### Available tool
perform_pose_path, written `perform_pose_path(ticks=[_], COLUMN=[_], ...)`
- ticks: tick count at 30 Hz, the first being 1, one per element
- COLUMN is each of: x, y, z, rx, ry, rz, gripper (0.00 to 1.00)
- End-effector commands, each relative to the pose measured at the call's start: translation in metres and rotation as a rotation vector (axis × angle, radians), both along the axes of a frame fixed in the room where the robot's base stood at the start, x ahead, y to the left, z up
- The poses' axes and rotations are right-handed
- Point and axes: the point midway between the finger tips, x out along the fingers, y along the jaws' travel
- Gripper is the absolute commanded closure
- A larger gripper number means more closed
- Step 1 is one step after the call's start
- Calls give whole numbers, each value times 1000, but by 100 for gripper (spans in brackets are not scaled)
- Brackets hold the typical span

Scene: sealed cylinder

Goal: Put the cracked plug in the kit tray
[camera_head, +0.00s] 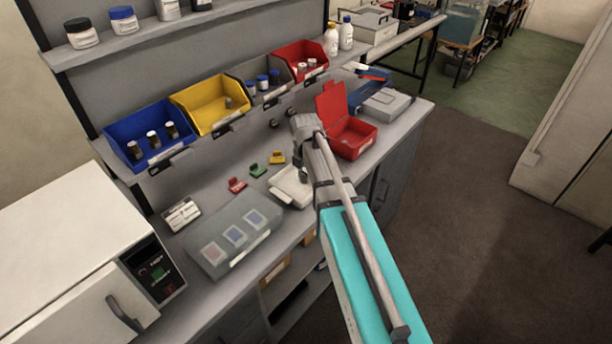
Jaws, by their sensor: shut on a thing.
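My gripper (303,173) hangs at the end of my arm, low over a white shallow tray (285,190) on the bench. It is small and dark here and partly covered by my arm. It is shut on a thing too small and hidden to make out. I cannot pick out a cracked plug by its look. The white tray may be the kit tray; my arm hides its right side. To its left lies a grey flat case (212,270) with several pale and blue pads. I cannot tell whether the gripper touches the white tray.
Small red (237,185), green (257,170) and yellow (277,157) pieces lie behind the white tray. An open red box (365,140) stands to the right. Blue (150,170), yellow (205,118) and red (297,52) bins line the back. A white appliance (60,255) stands at the left.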

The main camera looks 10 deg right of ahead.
Motion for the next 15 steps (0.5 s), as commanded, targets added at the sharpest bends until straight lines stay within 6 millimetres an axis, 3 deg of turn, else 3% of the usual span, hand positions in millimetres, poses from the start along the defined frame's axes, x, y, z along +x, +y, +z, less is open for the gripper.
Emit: perform_pose_path(ticks=[5, 6, 10, 15], x=[0, 0, 0, 0], y=[0, 0, 0, 0], z=[-4, -3, -3, -3], rx=[0, 0, 0, 0], ry=[0, 0, 0, 0], rz=[0, 0, 0, 0], gripper=[100, 54, 30, 27])
